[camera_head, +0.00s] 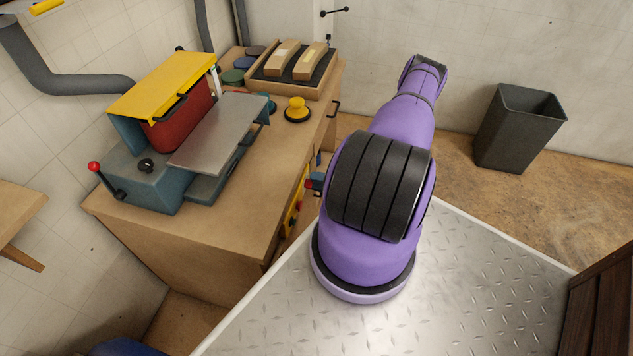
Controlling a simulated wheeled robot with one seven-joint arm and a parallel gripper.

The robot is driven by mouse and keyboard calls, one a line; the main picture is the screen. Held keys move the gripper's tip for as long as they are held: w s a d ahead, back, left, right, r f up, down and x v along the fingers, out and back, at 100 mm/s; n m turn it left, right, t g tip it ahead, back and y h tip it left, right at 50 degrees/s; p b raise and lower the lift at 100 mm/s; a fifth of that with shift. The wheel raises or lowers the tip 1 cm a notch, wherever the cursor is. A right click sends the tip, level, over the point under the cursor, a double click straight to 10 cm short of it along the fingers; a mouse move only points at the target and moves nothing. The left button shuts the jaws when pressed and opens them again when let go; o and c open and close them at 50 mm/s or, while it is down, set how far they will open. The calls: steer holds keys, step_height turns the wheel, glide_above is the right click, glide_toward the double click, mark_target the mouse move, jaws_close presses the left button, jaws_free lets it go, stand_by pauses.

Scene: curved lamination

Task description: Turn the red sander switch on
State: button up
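The sander (140,178) is a blue machine on the wooden bench at the left. It has a red belt or drum (181,120) under a yellow cover (165,84) and a grey metal table (219,133). A lever with a red ball (93,166) stands at its near left corner, on a black stem. A black round knob (146,165) sits on top of the housing. I cannot tell which of these is the switch, or its on or off state. My purple arm is at the right of the bench, apart from the sander. My gripper is not visible.
The bench (225,225) also holds a yellow knob-like tool (297,109) and a wooden tray (262,86) with two curved wood blocks. A yellow panel (294,203) is on its front. A dark bin (518,127) stands at the back right. A grey hose (60,83) runs behind the sander.

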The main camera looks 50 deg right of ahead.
steer(key=shift+s, duration=0.1)
steer(key=v, duration=1)
steer(key=shift+s+d, duration=0.15)
steer(key=shift+s, duration=0.15)
